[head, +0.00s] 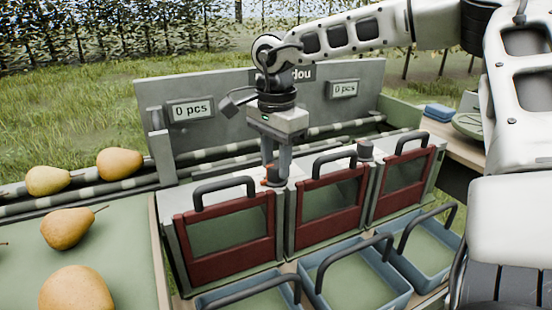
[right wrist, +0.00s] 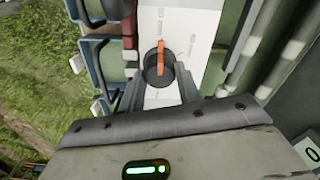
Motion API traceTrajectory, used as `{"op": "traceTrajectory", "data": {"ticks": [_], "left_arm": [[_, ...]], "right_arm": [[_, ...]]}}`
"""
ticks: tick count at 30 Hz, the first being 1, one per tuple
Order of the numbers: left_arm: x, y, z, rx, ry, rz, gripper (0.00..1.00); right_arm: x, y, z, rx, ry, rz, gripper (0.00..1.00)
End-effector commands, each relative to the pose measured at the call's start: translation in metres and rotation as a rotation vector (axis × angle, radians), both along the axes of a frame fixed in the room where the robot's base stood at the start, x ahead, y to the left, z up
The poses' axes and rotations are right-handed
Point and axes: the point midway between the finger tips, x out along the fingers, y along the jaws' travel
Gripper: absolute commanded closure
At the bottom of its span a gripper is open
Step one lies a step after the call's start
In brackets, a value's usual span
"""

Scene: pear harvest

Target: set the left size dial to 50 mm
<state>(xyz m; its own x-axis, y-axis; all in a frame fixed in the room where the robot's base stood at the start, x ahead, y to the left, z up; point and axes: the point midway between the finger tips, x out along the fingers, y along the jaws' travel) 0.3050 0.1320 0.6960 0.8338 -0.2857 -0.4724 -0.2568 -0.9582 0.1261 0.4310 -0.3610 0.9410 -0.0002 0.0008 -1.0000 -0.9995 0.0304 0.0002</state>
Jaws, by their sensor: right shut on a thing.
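The left size dial (right wrist: 153,76) is a dark round knob with an orange pointer bar, on a white plate (right wrist: 200,20) with small marks too small to read. In the right wrist view the bar runs nearly straight up the picture. My right gripper (head: 274,181) comes down on this dial from above, between the left and middle red-framed doors, and is shut on it. Its fingers (right wrist: 159,88) stand on either side of the knob and hide part of it. A second dark dial (head: 365,150) stands between the middle and right doors. My left gripper is not in view.
Red-framed doors (head: 228,256) with black handles line the machine's front. Blue crates (head: 346,302) with handles stand below them. Behind is a grey panel with two "0 pcs" displays (head: 190,110). Several pears (head: 69,228) lie at left, on the green table and rollers.

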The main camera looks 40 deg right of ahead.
Motion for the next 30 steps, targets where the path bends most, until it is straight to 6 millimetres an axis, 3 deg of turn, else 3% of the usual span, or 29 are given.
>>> {"op": "traceTrajectory", "data": {"ticks": [8,9,11,22,26,30], "left_arm": [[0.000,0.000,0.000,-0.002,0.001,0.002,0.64],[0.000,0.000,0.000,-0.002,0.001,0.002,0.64],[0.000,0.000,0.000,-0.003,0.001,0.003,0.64],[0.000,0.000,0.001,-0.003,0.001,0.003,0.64],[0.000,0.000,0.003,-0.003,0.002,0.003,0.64],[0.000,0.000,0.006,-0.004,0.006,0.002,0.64]], "right_arm": [[0.001,0.000,0.001,0.000,-0.005,0.004,0.89],[0.001,0.000,0.001,0.000,-0.005,0.004,0.58],[0.001,0.000,0.001,0.000,-0.004,0.003,0.45],[0.001,0.000,0.006,-0.001,-0.002,0.001,0.45],[0.001,0.000,0.026,-0.001,-0.006,0.000,0.45],[0.001,0.000,0.059,-0.002,-0.007,0.001,0.45]]}}
